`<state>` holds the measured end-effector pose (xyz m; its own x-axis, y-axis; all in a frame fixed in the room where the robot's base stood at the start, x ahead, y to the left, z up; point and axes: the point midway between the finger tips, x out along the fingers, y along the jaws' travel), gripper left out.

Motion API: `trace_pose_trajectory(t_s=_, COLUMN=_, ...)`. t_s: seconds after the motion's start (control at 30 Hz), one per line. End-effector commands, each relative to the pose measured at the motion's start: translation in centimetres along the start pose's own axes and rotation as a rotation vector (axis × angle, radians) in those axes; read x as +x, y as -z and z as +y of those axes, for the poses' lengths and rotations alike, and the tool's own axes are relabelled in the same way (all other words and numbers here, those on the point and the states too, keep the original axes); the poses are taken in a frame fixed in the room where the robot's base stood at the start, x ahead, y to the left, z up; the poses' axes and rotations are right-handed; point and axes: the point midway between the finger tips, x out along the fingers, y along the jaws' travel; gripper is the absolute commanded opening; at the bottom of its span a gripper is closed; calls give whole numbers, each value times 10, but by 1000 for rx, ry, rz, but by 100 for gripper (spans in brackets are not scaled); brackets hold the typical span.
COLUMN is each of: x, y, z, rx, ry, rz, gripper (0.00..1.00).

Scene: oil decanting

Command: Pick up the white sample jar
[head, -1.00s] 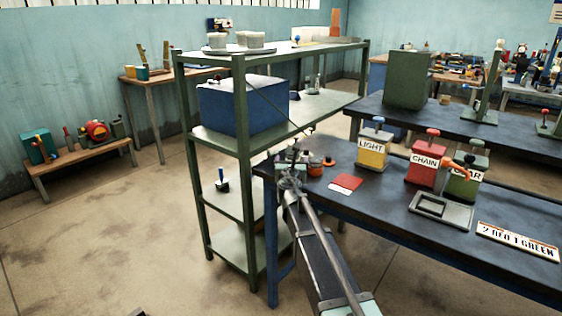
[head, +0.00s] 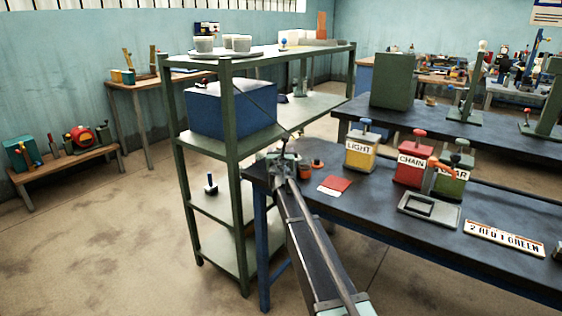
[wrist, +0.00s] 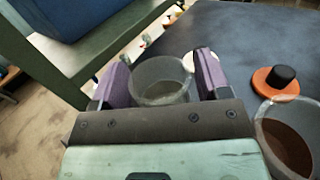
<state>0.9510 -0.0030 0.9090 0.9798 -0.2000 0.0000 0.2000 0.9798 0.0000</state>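My gripper (wrist: 160,76) has two purple fingers that stand apart in the wrist view. A clear, see-through jar (wrist: 162,72) fills the gap between them; I cannot tell whether the fingers press on it. A small white round thing (wrist: 197,60) shows just beyond the right finger, partly hidden; I cannot tell whether it is the white sample jar. In the head view my gripper (head: 284,160) is over the near left corner of the dark bench, and its fingers are too small to read. White pots (head: 236,43) stand on a tray on the shelf top, far from my gripper.
A jar with brown contents (wrist: 288,142) is close to the right of my gripper, with an orange lid (wrist: 276,82) behind it. The green shelf (head: 232,140) with a blue bin (head: 232,108) stands left. Yellow, red and green cans stand along the bench.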

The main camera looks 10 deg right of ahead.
Motion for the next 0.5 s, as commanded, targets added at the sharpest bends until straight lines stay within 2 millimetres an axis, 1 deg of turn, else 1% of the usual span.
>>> trace_pose_trajectory(t_s=0.03, x=0, y=0, z=0, rx=0, ry=0, rz=0, gripper=62)
trace_pose_trajectory(t_s=0.23, x=0, y=0, z=0, rx=0, ry=0, rz=0, gripper=31)
trace_pose_trajectory(t_s=0.27, x=0, y=0, z=0, rx=0, ry=0, rz=0, gripper=29)
trace_pose_trajectory(t_s=0.5, x=0, y=-1, z=0, rx=0, ry=0, rz=0, gripper=29)
